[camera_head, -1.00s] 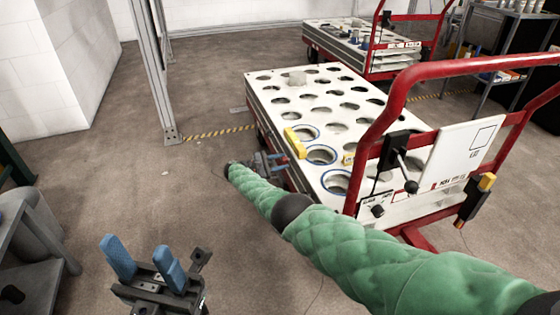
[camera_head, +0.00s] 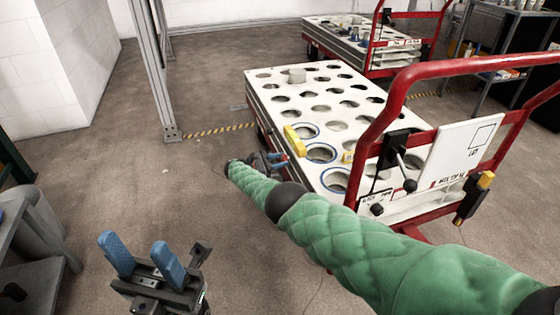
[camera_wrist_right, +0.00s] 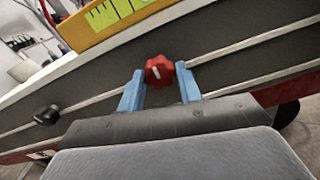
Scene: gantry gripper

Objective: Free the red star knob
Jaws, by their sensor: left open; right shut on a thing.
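The red star knob (camera_wrist_right: 158,72) sits on the grooved side of the cart, below its white top edge, in the right wrist view. My right gripper (camera_wrist_right: 160,84) has its blue fingers on either side of the knob and is shut on it. In the head view a small bit of red (camera_head: 284,157) shows at the tip of my right gripper (camera_head: 276,162), by the near left side of the cart (camera_head: 272,121). My left gripper (camera_head: 137,245) is open and empty over the floor at lower left, away from the cart.
A yellow block (camera_head: 292,135) sits on the cart's left edge, above the knob. A black knob (camera_wrist_right: 46,115) is on the cart's side, left of the fingers. A red handle frame (camera_head: 395,95) rises at the cart's near end. The floor left of the cart is clear.

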